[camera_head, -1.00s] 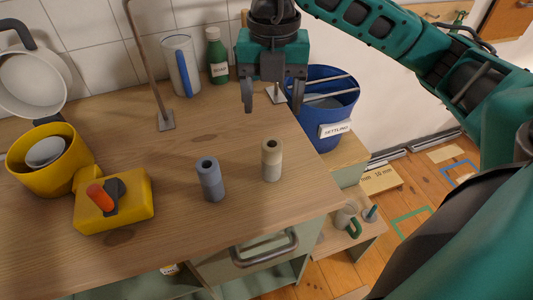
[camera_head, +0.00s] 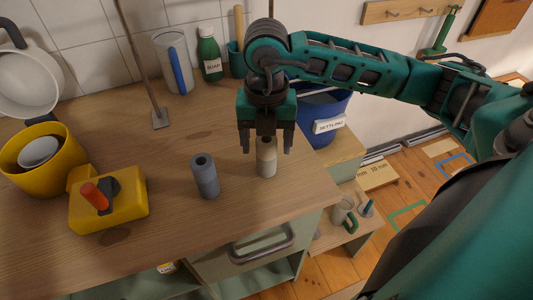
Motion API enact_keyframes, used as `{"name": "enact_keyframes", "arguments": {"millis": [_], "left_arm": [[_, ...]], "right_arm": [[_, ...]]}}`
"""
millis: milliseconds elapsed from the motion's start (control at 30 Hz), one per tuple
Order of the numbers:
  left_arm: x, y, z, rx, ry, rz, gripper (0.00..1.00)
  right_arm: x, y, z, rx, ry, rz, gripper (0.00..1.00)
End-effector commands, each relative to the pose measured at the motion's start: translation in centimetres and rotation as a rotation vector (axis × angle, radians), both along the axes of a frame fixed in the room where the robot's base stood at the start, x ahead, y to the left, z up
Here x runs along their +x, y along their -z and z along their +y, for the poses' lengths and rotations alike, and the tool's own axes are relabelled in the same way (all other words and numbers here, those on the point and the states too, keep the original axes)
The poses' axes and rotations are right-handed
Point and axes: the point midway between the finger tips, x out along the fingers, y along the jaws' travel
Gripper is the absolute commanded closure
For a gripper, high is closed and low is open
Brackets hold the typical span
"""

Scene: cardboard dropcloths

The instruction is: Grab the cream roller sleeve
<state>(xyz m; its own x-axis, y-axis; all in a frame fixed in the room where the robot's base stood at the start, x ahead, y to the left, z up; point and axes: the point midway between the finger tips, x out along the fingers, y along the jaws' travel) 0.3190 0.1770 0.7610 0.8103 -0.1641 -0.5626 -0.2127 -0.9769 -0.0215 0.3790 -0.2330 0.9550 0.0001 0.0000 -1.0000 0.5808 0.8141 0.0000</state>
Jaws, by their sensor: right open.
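The cream roller sleeve (camera_head: 266,160) stands upright on the wooden worktop. My right gripper (camera_head: 266,150) is open, pointing down, with its fingertips on either side of the sleeve's upper part in the picture. I cannot tell how deep the sleeve sits between the fingers, or whether they touch it. The gripper hides part of the sleeve's top. My left gripper is not in view.
A grey-blue roller sleeve (camera_head: 205,177) stands just left of the cream one. A yellow box with a red handle (camera_head: 109,200) is further left. A blue bucket (camera_head: 322,108) labelled "SETTLING" is at right. The worktop's front edge (camera_head: 250,226) is close.

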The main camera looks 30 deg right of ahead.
Motion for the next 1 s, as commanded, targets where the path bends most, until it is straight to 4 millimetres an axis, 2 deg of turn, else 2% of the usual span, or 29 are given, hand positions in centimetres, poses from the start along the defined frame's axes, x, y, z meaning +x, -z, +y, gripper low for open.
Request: {"name": "enact_keyframes", "arguments": {"millis": [67, 667, 1000], "left_arm": [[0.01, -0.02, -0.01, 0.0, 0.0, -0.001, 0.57], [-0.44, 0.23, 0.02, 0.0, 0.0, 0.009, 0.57], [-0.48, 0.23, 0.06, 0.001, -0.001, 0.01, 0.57]], "right_arm": [[0.0, -0.02, -0.01, 0.0, 0.0, 0.0, 0.29], [0.0, -0.07, -0.01, 0.0, 0.0, 0.0, 0.85], [0.04, -0.39, 0.0, 0.0, 0.0, -0.001, 0.88]]}}
